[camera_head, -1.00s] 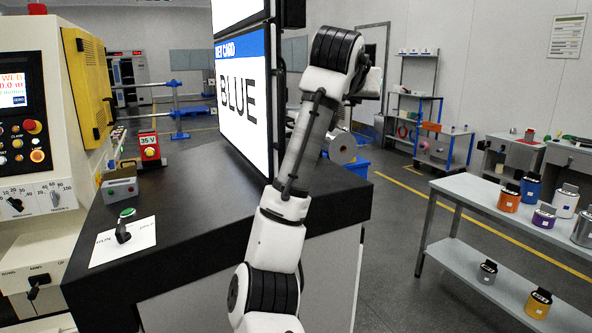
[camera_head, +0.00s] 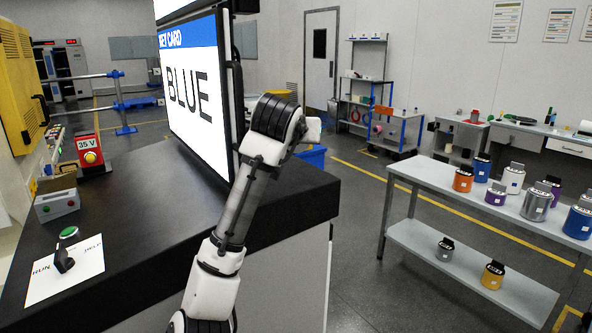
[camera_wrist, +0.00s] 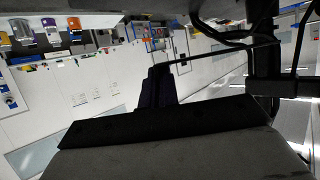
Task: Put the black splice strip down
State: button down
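In the wrist view the dark fingers of my gripper (camera_wrist: 158,86) show as one narrow shape, close together. A thin black strip (camera_wrist: 222,53), which looks like the splice strip, runs from the fingertips to the right. Its right end runs into dark shapes, so I cannot see where it ends. In the head view my arm reaches up beside the lit panel, and the gripper and strip are hidden behind my wrist.
The lit BLUE panel (camera_head: 192,97) stands on the black bench (camera_head: 140,195), close left of my arm. A control box (camera_head: 57,198) and paper card (camera_head: 64,272) lie at left. A grey table (camera_head: 425,181) with several canisters stands right. Floor between is clear.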

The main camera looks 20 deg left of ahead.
aim_at(298, 182)
notch_tip(298, 182, down, 9)
jog(key=shift+p, duration=0.65)
jog(key=shift+f, duration=0.2)
jog(key=c, duration=1.7)
grip_release()
